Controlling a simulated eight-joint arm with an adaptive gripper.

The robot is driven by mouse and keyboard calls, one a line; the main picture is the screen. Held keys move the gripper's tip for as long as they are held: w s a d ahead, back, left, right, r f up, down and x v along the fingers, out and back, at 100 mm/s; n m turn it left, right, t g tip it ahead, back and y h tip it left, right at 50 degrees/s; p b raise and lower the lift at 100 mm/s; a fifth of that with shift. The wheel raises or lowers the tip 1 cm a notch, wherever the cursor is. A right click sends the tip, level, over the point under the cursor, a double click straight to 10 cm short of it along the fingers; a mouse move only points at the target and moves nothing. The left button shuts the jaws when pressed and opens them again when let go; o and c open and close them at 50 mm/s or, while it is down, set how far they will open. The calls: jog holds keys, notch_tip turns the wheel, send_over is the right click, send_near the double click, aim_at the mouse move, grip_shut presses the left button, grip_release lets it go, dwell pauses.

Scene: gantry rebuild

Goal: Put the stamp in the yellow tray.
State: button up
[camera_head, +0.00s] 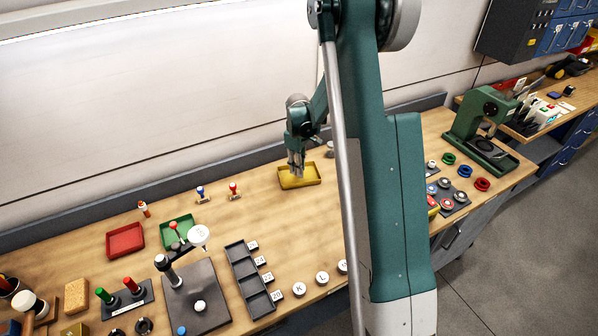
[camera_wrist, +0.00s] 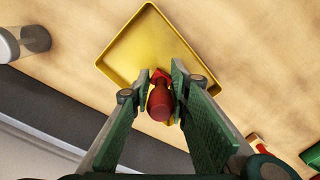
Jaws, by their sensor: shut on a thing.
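My gripper (camera_head: 297,173) is over the yellow tray (camera_head: 313,181) in the head view, fingers pointing down. In the wrist view my gripper (camera_wrist: 161,83) is shut on a red stamp (camera_wrist: 160,101), its rounded handle between the two green-padded fingers. The yellow tray (camera_wrist: 120,74) is below and beyond the stamp, and its visible floor is empty. The stamp's lower end overlaps the tray's near part in the picture; whether it touches the floor I cannot tell. In the head view the fingers hide the held stamp.
Other stamps, one blue (camera_head: 200,191) and one red (camera_head: 233,190), stand left of the tray. A green tray (camera_head: 179,234) and a red tray (camera_head: 125,240) lie farther left. A grey cylinder (camera_wrist: 35,38) stands beside the yellow tray. Bare wood lies in front of it.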

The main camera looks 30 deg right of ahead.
jog(key=shift+f, duration=1)
jog(key=shift+f, duration=0.15)
jog(key=o, duration=0.9)
jog(key=shift+a+r, duration=0.1)
jog(key=shift+r, duration=6.05)
